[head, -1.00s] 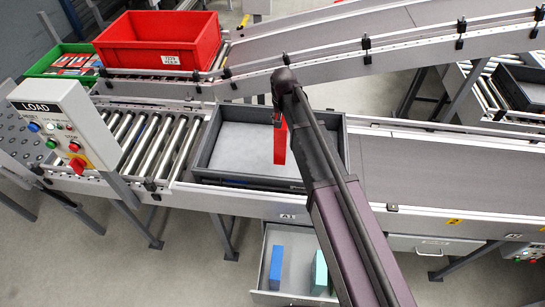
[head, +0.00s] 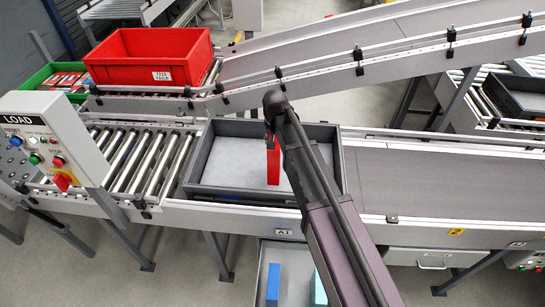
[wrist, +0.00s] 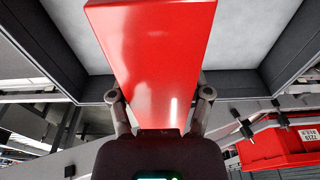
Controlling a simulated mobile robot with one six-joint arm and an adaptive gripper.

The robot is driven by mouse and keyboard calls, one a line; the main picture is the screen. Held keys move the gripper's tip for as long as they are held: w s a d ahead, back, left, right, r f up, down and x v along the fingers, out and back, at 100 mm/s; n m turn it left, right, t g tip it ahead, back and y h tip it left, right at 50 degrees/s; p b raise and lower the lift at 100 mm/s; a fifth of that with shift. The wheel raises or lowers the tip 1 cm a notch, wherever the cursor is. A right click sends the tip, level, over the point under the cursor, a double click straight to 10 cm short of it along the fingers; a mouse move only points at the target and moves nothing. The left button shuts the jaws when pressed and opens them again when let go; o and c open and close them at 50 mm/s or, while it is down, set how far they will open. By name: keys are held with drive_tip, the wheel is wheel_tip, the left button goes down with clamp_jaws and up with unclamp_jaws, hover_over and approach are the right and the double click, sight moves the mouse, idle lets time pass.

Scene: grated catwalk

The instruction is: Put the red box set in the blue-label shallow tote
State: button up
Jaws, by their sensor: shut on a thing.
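The red box set (head: 273,165) is upright in my gripper (head: 270,138), which is shut on its upper end. It also fills the middle of the wrist view (wrist: 155,60), between my two fingers (wrist: 160,98). The shallow dark grey tote (head: 232,153) sits on the conveyor below, with a pale, mostly bare floor. The box is within the tote's outline in the head view; I cannot tell whether its lower end touches the floor. A small bluish patch shows by the tote's near wall, too small to read as a label. My arm covers the tote's right part.
A red tote (head: 150,72) and a green tote (head: 62,76) with contents stand on the raised line behind. A LOAD control box (head: 42,135) is at left. Below the conveyor, an open tray holds a blue box (head: 273,285) and a teal box (head: 319,290). Rollers lie left.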

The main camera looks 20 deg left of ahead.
drive_tip(key=shift+f+b, duration=0.7)
drive_tip(key=shift+f, duration=0.35)
drive_tip(key=shift+f+b, duration=1.9)
drive_tip(key=shift+f, duration=0.1)
drive_tip(key=o, duration=1.3)
drive_tip(key=shift+o, duration=0.2)
drive_tip(key=r+p, duration=0.4)
drive_tip(key=s+r+p, duration=0.1)
drive_tip(key=r+p, duration=0.7)
drive_tip(key=shift+s+d+r, duration=0.1)
drive_tip(key=shift+s+d, duration=0.1)
drive_tip(key=shift+s, duration=0.05)
